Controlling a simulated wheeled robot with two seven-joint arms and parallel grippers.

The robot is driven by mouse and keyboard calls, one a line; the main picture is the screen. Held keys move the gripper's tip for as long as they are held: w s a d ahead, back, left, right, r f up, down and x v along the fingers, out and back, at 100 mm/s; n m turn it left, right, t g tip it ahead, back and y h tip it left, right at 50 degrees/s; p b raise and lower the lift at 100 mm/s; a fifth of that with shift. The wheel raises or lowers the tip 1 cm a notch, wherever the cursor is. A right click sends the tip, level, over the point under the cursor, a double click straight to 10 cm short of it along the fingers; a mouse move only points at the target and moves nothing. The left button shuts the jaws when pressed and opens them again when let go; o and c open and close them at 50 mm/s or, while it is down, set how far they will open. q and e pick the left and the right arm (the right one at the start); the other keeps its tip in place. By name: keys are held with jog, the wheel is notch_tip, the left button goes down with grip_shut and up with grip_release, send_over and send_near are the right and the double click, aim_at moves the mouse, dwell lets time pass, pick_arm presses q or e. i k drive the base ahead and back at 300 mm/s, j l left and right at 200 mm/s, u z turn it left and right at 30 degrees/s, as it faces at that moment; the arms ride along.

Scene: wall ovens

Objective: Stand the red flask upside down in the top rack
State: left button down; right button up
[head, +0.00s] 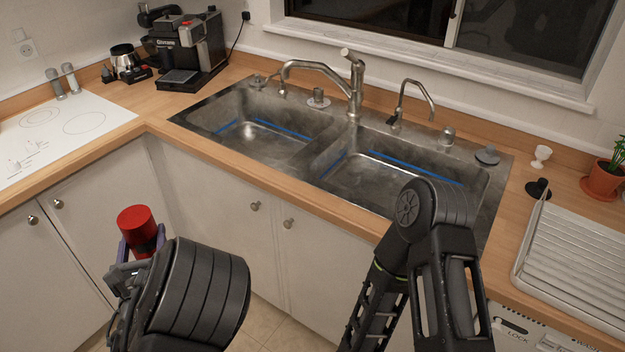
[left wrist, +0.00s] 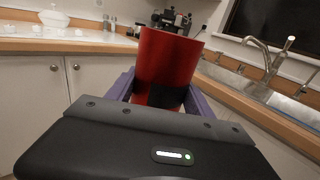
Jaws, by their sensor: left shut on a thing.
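The red flask (head: 137,222) is a red cylinder with a dark band lower down. It shows large in the left wrist view (left wrist: 167,62), standing up between the purple fingers. My left gripper (head: 140,246) is shut on it and holds it in the air in front of the white cabinets, below counter height. The flask's lower part is hidden by the gripper. Part of my right arm shows at the lower middle of the head view, but its gripper is not visible. No dishwasher rack shows; a white ribbed drying tray (head: 577,262) lies on the right counter.
A double sink (head: 345,150) with a tall faucet (head: 354,85) fills the back counter. A coffee machine (head: 188,50) stands in the back left corner. A potted plant (head: 604,178) is at the right. An appliance panel (head: 530,330) shows at the lower right. The floor ahead is clear.

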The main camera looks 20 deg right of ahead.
aim_at(539, 271)
jog(key=k+l, duration=0.4)
jog(key=k, duration=0.15)
jog(key=k+l, duration=0.35)
jog(key=k, duration=0.2)
jog(key=z, duration=1.55)
